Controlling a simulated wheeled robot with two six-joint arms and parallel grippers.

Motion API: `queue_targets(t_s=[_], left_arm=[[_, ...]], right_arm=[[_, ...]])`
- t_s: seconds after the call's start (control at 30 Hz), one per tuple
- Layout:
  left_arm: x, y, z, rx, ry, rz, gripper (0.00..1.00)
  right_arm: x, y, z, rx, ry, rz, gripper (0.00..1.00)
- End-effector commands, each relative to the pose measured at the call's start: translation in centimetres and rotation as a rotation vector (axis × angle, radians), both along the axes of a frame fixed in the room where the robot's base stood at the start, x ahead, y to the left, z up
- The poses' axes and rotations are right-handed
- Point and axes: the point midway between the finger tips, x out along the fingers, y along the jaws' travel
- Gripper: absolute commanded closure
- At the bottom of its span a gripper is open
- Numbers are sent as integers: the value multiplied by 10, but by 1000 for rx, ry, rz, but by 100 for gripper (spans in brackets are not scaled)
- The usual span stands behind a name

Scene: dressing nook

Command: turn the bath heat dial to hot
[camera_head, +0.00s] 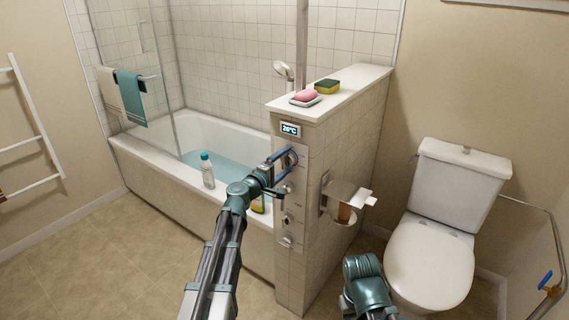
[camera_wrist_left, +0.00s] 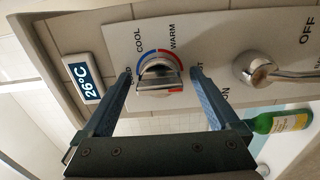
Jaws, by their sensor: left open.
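The bath heat dial (camera_wrist_left: 160,75) is a chrome knob with a blue-to-red arc on a light panel; COOL and WARM are legible, and the outer labels are partly covered by my fingers. A red mark shows at the knob's lower right. My left gripper (camera_head: 283,158) is at the panel on the end of the tiled half wall. In the left wrist view its open fingers (camera_wrist_left: 161,76) stand on either side of the dial, with gaps visible. The display (camera_wrist_left: 82,77) reads 26°C; it also shows in the head view (camera_head: 290,129). My right gripper is out of view.
A lever tap (camera_wrist_left: 257,69) sits beside the dial. The bathtub (camera_head: 150,165) holds water, with a white bottle (camera_head: 207,170) on its rim. Pink soap (camera_head: 305,95) and a sponge (camera_head: 327,86) lie on the half wall. A toilet (camera_head: 430,240) stands right.

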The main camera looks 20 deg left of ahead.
Motion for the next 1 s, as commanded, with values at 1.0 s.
queue_targets(t_s=[1.0], left_arm=[[-128,46,0,0,0,1,5]], right_arm=[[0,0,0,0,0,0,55]])
